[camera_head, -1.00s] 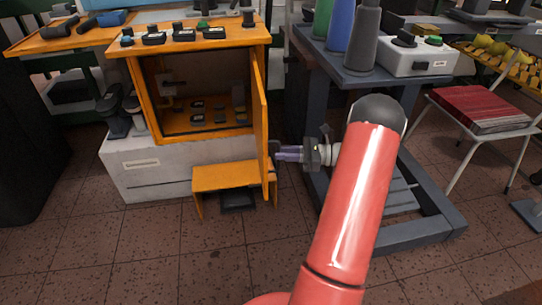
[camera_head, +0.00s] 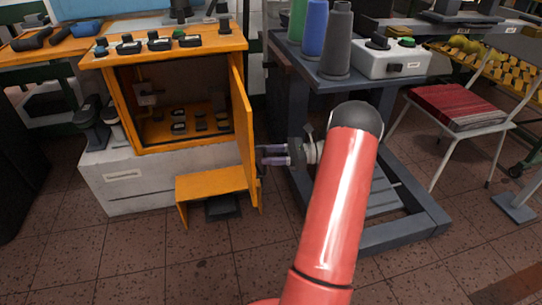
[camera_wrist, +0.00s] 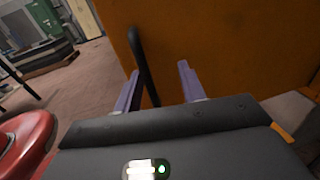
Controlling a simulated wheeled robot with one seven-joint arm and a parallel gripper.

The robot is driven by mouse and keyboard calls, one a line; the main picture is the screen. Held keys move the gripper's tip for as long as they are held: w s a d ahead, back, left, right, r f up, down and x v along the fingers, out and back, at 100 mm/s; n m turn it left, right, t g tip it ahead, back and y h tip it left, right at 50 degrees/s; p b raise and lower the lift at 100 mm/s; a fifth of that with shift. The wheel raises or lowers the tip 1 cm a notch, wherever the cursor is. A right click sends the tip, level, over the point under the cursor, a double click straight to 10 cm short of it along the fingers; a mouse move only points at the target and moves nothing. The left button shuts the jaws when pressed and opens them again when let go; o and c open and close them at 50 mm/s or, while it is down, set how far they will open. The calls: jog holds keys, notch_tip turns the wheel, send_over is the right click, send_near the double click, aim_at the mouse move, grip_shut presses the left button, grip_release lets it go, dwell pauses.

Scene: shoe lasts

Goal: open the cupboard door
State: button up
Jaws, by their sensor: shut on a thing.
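The orange cupboard (camera_head: 122,110) stands at the left in the head view, on a pale base. Its front is uncovered, and dark items show on its inner floor. The cupboard door (camera_head: 246,140) stands swung out on the right side, seen nearly edge-on. In the wrist view the orange door face (camera_wrist: 230,45) fills the upper right. A dark bar handle (camera_wrist: 142,62) rises from between my fingers. My gripper (camera_head: 264,155) is at the door's outer side, with its purple fingers (camera_wrist: 158,85) on either side of the handle, shut on it. The exact contact is hidden.
A low orange stool (camera_head: 217,182) stands before the cupboard, close under the door. A dark workbench (camera_head: 345,80) with spools and a white box is right of the door, close to my arm. A chair (camera_head: 457,108) stands further right. Floor in front is clear.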

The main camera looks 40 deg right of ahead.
jog(key=shift+d+r, duration=0.1)
jog(key=v, duration=0.7)
jog(key=shift+s+d+b, duration=0.25)
jog(key=shift+b, duration=0.1)
